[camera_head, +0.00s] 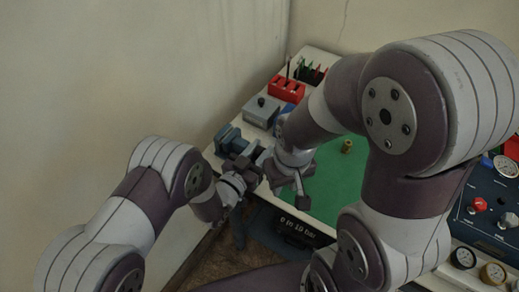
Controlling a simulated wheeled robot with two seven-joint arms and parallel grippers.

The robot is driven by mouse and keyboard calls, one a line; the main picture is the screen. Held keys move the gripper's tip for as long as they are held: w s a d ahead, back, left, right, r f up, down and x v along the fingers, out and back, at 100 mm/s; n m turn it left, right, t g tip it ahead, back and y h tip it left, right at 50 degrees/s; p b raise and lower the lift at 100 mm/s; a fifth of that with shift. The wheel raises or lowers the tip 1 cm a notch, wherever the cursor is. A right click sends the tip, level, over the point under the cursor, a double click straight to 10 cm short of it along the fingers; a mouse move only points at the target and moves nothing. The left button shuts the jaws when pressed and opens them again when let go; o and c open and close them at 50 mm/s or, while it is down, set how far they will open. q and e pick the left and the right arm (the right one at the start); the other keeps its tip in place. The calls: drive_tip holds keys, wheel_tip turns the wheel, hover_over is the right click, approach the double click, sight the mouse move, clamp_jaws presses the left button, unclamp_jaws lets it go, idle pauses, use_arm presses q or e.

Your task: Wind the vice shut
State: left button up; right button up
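The blue-grey vice (229,139) stands at the left edge of the bench, near the wall. Its near side is partly hidden by my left gripper (246,166), so I cannot make out its handle or how far its jaws are apart. My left gripper is right at the near side of the vice; whether it touches is unclear. My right gripper (289,191) is just to the right and slightly lower, above the left edge of the green mat. The fingers of both grippers are dark and small, and I cannot see whether they are open or shut.
Behind the vice are a grey box (262,110) with a dark knob and a red block (286,88). A small brass cylinder (346,146) stands on the green mat (325,189). A blue panel (485,222) with gauges and knobs is at right. The wall is close on the left.

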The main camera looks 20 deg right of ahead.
use_arm(q)
clamp_jaws()
drive_tip(key=shift+r+y+p, duration=0.25)
drive_tip(key=shift+y+p, duration=0.05)
drive_tip(key=shift+p, duration=0.35)
drive_tip(key=shift+w+r+g+y+p, duration=0.1)
drive_tip(key=shift+g+y+p, duration=0.65)
drive_tip(key=shift+p, duration=0.45)
drive_tip(key=g+y+p, duration=0.2)
drive_tip(key=p, duration=0.1)
drive_tip(key=shift+w+d+f+y, duration=0.1)
drive_tip(key=shift+d+f+y, duration=0.1)
drive_tip(key=shift+y, duration=0.05)
drive_tip(key=shift+f+g+y, duration=0.15)
drive_tip(key=shift+g+y, duration=0.2)
drive_tip(key=shift+y, duration=0.05)
drive_tip(key=shift+f+p, duration=0.1)
drive_tip(key=shift+p, duration=0.2)
